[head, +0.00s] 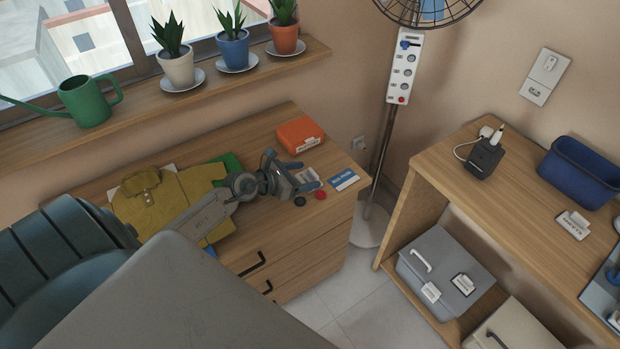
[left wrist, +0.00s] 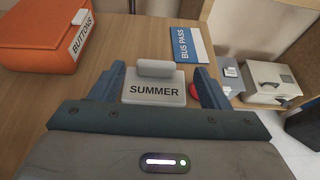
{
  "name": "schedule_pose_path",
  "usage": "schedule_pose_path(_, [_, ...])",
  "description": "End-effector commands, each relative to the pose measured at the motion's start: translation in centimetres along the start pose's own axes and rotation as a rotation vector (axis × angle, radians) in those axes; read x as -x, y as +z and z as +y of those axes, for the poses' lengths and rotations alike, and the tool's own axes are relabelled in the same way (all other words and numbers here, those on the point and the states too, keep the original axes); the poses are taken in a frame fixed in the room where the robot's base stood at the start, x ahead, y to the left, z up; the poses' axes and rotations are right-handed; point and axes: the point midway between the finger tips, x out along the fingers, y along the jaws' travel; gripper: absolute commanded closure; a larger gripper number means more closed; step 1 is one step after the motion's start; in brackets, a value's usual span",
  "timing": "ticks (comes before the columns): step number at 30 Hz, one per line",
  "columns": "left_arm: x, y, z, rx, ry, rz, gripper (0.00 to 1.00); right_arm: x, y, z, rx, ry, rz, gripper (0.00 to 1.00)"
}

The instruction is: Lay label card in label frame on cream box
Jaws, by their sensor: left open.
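The label card (left wrist: 155,90), white with SUMMER on it and a raised tab, lies on the wooden dresser top. It also shows in the head view (head: 309,176). My left gripper (head: 300,177) is open, with its two fingers (left wrist: 160,84) on either side of the card; I cannot tell whether they touch it. The cream box (head: 525,327) is low at the right, partly cut off by the picture edge, and shows small in the left wrist view (left wrist: 265,72). A dark outline (head: 497,340) on it may be the label frame. My right gripper is not in view.
An orange BUTTONS box (head: 300,134), a blue-and-white bus pass (head: 343,179) and a red round thing (head: 320,195) are near the card. A yellow shirt (head: 155,200) lies left. A grey box (head: 445,270) stands beside the cream box under the desk (head: 440,160). A fan pole (head: 383,150) stands between.

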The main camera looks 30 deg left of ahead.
Motion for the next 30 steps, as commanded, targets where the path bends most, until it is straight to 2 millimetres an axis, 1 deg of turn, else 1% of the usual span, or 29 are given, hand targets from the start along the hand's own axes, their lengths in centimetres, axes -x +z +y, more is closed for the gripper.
schedule_pose_path(1, [-0.8, 0.2, 0.2, 0.005, 0.001, -0.004, 0.31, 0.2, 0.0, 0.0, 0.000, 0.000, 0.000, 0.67])
schedule_pose_path(3, [-1.9, 0.1, 0.5, 0.006, 0.001, -0.004, 0.31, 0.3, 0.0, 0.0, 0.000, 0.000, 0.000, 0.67])
schedule_pose_path(7, [-3.4, 0.1, 0.4, 0.004, 0.001, -0.004, 0.31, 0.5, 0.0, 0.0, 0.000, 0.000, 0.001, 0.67])
schedule_pose_path(10, [-3.9, 0.0, 0.4, 0.002, 0.000, -0.002, 0.31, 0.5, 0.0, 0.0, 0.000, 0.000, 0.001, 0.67])
schedule_pose_path(16, [-3.9, -0.1, 0.4, 0.001, 0.000, -0.001, 0.31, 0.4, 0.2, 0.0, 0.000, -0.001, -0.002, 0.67])
schedule_pose_path(17, [-3.9, -0.1, 0.4, 0.001, 0.000, -0.001, 0.34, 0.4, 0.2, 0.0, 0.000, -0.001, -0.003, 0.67])
schedule_pose_path(18, [-3.9, -0.1, 0.4, 0.001, 0.000, -0.001, 0.42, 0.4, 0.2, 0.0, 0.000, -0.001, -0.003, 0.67])
schedule_pose_path(20, [-3.9, -0.1, 0.4, 0.001, 0.000, -0.001, 0.54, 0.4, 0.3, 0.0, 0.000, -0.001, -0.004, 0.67])
schedule_pose_path(21, [-3.9, -0.1, 0.4, 0.001, 0.000, -0.001, 0.62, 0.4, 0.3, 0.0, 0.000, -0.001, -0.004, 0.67])
schedule_pose_path(23, [-3.9, -0.1, 0.4, 0.001, 0.000, -0.001, 0.74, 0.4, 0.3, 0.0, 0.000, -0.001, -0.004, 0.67])
schedule_pose_path(24, [-3.9, -0.1, 0.4, 0.001, 0.000, -0.001, 0.78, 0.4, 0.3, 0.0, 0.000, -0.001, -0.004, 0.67])
schedule_pose_path(30, [-3.9, -0.1, 0.4, 0.001, 0.000, -0.002, 0.78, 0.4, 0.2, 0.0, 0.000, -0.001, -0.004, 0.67])
